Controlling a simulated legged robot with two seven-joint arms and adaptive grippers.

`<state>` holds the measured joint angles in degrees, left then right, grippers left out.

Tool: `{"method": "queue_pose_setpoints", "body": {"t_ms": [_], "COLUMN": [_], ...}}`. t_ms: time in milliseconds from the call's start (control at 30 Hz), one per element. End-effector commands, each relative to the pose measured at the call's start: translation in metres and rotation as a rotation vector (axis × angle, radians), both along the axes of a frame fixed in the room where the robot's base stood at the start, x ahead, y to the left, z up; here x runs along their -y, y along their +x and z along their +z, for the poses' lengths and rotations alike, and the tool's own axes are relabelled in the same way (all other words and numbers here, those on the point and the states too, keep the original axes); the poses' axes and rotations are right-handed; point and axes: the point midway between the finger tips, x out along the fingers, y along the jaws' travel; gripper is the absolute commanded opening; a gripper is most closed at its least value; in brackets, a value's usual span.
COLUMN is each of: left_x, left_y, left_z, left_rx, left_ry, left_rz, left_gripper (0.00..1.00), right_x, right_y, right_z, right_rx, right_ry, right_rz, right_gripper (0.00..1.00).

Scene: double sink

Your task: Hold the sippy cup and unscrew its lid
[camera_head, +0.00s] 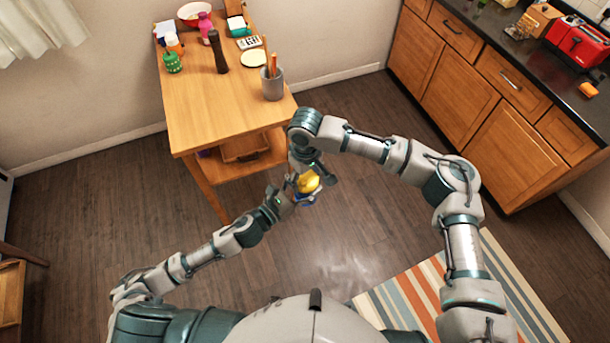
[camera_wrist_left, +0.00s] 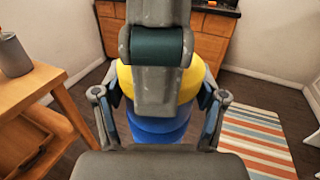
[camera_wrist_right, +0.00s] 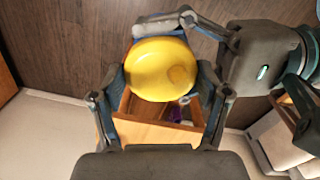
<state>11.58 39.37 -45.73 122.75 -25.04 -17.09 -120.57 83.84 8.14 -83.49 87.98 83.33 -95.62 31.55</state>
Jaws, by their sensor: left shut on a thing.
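The sippy cup has a round yellow lid (camera_head: 309,181) and a blue body, held in the air beyond the table's near right side. In the left wrist view its blue body (camera_wrist_left: 158,128) sits between my left fingers (camera_wrist_left: 158,112), which are shut on it. My right gripper reaches down from above and covers the middle of the yellow lid (camera_wrist_left: 125,80). In the right wrist view the lid (camera_wrist_right: 161,70) lies between the two fingers of my right gripper (camera_wrist_right: 160,82). I cannot tell whether these fingers press on the lid. The cup's body is mostly hidden there.
A wooden table (camera_head: 200,120) stands at the back left, with a grey holder (camera_head: 272,86), a dark mill (camera_head: 217,52) and several other items. A counter with wooden cabinets (camera_head: 470,85) is at the right. A striped rug (camera_head: 440,290) lies on open floor.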

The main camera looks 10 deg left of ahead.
Motion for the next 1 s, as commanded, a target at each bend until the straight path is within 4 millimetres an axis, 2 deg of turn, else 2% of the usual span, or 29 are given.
{"method": "queue_pose_setpoints", "body": {"t_ms": [33, 67, 433, 567, 800, 1000], "left_x": [0.0, 0.0, 0.0, 0.0, 0.0, -0.007], "left_y": [0.0, 0.0, 0.0, 0.0, 0.0, 0.004], "left_z": [0.0, 0.0, 0.0, 0.0, 0.0, 0.003], "left_rx": [0.001, 0.0, 0.0, 0.0, 0.0, -0.002], "left_ry": [-0.001, 0.0, 0.0, 0.0, 0.0, -0.004], "left_rz": [-0.001, -0.001, 0.0, 0.0, 0.0, 0.058], "left_gripper": [0.0, 0.0, 0.0, 0.0, 0.0, 0.0], "right_x": [0.001, 0.001, 0.0, -0.001, -0.001, -0.004], "right_y": [0.001, 0.001, 0.0, 0.0, 0.0, 0.002], "right_z": [0.0, 0.0, 0.002, 0.012, 0.043, 0.042], "right_rx": [0.001, 0.001, 0.001, 0.001, 0.0, -0.002], "right_ry": [-0.001, -0.001, 0.001, 0.002, 0.001, 0.02], "right_rz": [-0.003, -0.002, 0.001, 0.001, 0.001, -0.004], "right_gripper": [0.9, 0.98, 0.98, 0.98, 0.98, 0.98]}}
